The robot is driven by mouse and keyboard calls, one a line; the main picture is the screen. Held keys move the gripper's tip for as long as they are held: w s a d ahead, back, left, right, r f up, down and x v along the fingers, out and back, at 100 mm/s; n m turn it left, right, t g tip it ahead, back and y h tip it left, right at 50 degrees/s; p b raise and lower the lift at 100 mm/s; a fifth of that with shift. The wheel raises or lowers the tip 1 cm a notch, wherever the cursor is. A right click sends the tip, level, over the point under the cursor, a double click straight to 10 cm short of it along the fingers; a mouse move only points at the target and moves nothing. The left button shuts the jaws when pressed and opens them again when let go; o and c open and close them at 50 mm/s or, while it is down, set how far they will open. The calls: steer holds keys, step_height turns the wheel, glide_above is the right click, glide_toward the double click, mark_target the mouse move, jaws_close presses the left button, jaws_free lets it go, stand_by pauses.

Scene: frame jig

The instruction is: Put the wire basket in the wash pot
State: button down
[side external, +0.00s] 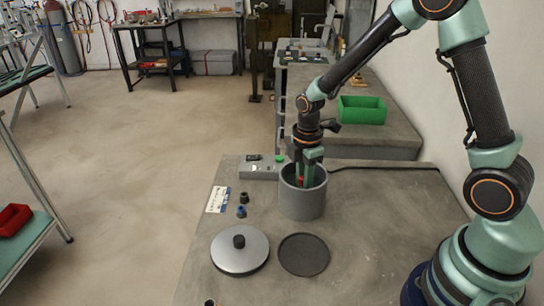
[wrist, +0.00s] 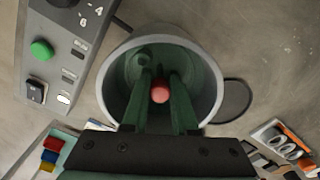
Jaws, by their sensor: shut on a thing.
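The wash pot (side external: 303,206) is a grey open cylinder standing on the grey bench; in the wrist view its rim (wrist: 213,82) surrounds my fingers. My gripper (side external: 301,178) points down with its green fingers inside the pot mouth. In the wrist view the fingers (wrist: 160,93) close on a round red knob (wrist: 160,95), which looks like the grip of the wire basket. The basket's wire body cannot be made out; the pot wall and my fingers hide it. I cannot tell whether it touches the pot's floor.
A control box (side external: 258,171) with a green button stands close behind the pot. In front lie a silver lid (side external: 228,257) with a black knob and a dark round mat (side external: 304,256). Small black (side external: 244,197) and blue (side external: 241,211) parts stand left. A green bin (side external: 362,112) is farther back.

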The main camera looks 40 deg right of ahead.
steer(key=c, duration=0.6)
jaws_free()
steer(key=c, duration=0.3)
steer(key=shift+r, duration=0.15)
steer(key=shift+r, duration=0.65)
steer(key=shift+r, duration=3.5)
